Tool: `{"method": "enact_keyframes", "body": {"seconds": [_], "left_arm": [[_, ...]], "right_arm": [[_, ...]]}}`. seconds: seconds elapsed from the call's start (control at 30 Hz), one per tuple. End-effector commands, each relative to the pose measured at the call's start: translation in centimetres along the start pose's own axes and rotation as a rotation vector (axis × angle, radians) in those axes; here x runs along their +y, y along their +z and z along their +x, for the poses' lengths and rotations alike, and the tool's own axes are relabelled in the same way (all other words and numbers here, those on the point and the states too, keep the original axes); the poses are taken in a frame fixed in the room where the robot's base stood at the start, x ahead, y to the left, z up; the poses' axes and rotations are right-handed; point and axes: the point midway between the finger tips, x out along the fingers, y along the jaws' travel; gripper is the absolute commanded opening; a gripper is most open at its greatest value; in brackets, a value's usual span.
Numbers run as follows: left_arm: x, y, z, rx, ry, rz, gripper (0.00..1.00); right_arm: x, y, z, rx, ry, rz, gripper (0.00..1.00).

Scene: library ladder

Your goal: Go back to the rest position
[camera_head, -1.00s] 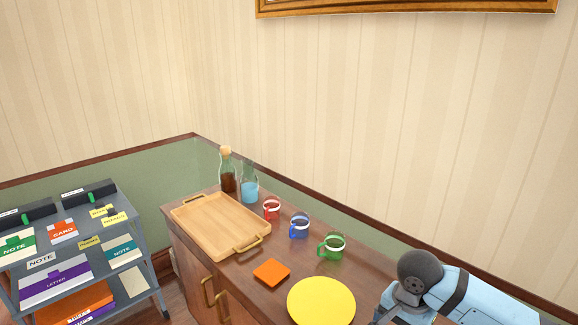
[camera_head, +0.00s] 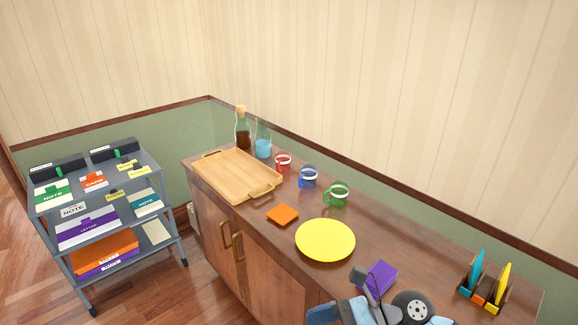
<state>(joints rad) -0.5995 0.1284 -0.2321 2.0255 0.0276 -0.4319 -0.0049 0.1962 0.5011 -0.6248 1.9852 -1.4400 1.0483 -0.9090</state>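Part of my arm, pale blue with a round dark joint, shows at the bottom right of the head view, over the near side of the wooden counter (camera_head: 400,222). Dark, slim parts that may be my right gripper (camera_head: 367,284) show in front of a purple block (camera_head: 383,275). I cannot tell whether they touch it or whether the fingers are open. My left gripper is not in view.
On the counter are a yellow plate (camera_head: 325,241), an orange square (camera_head: 283,214), red (camera_head: 283,163), blue (camera_head: 308,178) and green (camera_head: 337,195) mugs, a wooden tray (camera_head: 222,160), bottles (camera_head: 263,146) and a rack (camera_head: 490,290). A grey cart (camera_head: 150,215) stands left.

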Motion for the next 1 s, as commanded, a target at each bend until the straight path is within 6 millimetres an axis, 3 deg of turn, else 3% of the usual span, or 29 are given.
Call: {"method": "enact_keyframes", "body": {"seconds": [0.07, 0.13, 0.23, 0.37, 0.5, 0.57, 0.6, 0.73, 0.77, 0.8, 1.0], "left_arm": [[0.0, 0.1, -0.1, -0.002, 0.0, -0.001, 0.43], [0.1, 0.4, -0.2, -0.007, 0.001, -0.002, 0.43], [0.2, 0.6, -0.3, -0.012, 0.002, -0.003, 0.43], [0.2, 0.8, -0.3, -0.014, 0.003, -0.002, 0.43], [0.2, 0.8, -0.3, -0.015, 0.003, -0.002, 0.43], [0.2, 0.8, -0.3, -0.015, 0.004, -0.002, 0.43], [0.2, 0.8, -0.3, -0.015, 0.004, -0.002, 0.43], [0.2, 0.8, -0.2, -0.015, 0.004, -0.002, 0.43], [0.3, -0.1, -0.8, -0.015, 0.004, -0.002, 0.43], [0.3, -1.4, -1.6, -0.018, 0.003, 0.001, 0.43], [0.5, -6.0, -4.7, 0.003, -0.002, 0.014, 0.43]], "right_arm": [[0.4, 1.7, 0.5, -0.321, -0.045, 0.316, 0.89], [-0.4, 2.4, -0.6, -0.594, -0.082, 0.618, 0.89], [-2.2, 0.7, -3.3, -0.968, -0.125, 1.077, 0.89], [-3.4, -6.5, -6.7, -1.421, -0.166, 1.685, 0.89], [-1.8, -14.9, -8.1, -1.78, -0.184, 2.183, 0.89], [-0.6, -17.9, -8.1, -1.898, -0.188, 2.35, 0.89], [0.4, -19.8, -8.0, 1.96, 0.189, -2.438, 0.89], [4.0, -24.9, -7.1, 1.717, 0.153, -2.163, 0.89], [4.6, -24.4, -7.3, 1.692, 0.147, -2.133, 0.89], [4.6, -22.4, -7.8, 1.709, 0.149, -2.153, 0.89], [5.9, -17.9, -9.1, 1.728, 0.159, -2.169, 0.89]]}}
